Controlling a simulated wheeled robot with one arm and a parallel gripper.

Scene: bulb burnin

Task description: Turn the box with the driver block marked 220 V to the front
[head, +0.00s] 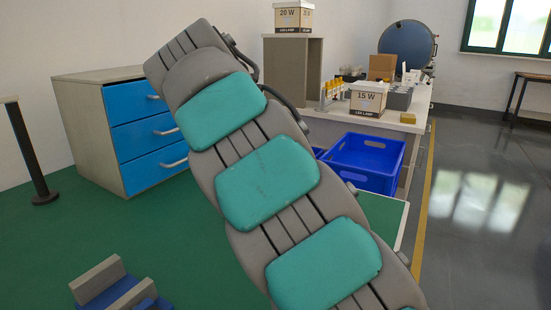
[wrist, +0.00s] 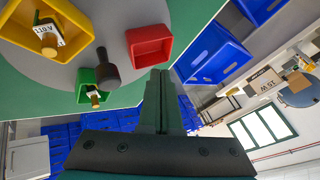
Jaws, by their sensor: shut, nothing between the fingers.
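In the wrist view a round grey disc (wrist: 70,82) lies on a green surface (wrist: 200,12). It bears a yellow box (wrist: 88,30) with a block marked 110 V (wrist: 46,36), a green box (wrist: 82,93) with a block (wrist: 95,93) whose marking I cannot read, and a red box (wrist: 150,46) with no block visible in it. A dark upright knob or handle (wrist: 106,70) stands among the boxes. My gripper (wrist: 160,72) is shut and empty, its tips appearing beside the red box; the gap is unclear. No 220 V marking is legible.
My arm hides the middle of the head view. Blue crates (head: 368,158) stand beside a bench with a 15 W carton (head: 368,98). A 20 W carton (head: 293,17) sits on a shelf unit (head: 293,65). A drawer cabinet (head: 90,130) stands left. The floor at right is clear.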

